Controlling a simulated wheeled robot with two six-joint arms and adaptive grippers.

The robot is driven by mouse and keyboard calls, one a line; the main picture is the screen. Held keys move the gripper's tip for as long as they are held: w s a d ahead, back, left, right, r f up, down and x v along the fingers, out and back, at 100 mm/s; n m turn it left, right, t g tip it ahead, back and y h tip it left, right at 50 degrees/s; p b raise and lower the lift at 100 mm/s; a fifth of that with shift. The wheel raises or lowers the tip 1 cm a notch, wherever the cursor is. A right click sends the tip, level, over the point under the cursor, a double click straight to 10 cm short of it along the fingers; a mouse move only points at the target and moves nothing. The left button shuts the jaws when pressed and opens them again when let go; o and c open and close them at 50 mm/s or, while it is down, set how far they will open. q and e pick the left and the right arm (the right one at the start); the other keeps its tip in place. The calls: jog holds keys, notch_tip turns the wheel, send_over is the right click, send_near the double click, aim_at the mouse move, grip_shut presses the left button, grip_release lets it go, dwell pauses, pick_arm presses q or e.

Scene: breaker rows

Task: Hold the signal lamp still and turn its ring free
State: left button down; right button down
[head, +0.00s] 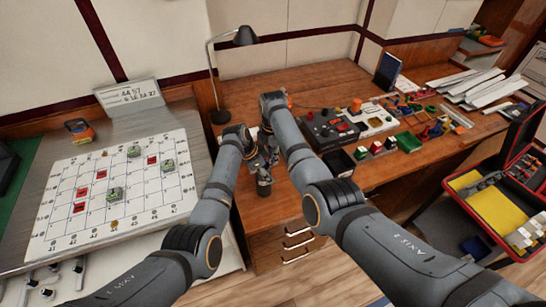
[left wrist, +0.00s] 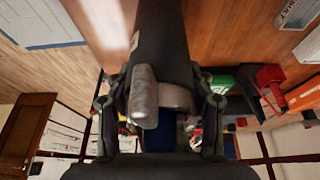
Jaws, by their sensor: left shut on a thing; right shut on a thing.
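My two arms meet over the wooden desk in the head view. My right gripper (head: 267,148) is shut, close beside the left one, with dark parts overlapping. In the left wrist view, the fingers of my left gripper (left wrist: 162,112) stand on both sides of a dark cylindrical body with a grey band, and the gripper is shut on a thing. A pale grey rounded piece lies in front of that body. I cannot clearly tell the signal lamp or its ring from the gripper parts; the fingertips' contact is largely hidden.
A black desk lamp (head: 245,36) stands behind my arms. A dark control box (head: 328,128) and small coloured parts lie to the right on the desk. A white grid board (head: 115,190) is on the left, and an open red case (head: 500,200) is on the far right.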

jog(key=shift+w+a+n, duration=0.25)
jog(key=shift+n, duration=0.7)
jog(key=shift+w+a+n, duration=0.2)
jog(key=shift+w+n, duration=0.1)
jog(key=shift+n, duration=0.6)
jog(key=shift+w+a+n, duration=0.25)
jog(key=shift+n, duration=0.7)
jog(key=c, duration=1.4)
grip_release()
jog(key=shift+c, duration=0.2)
jog(key=shift+s, duration=0.1)
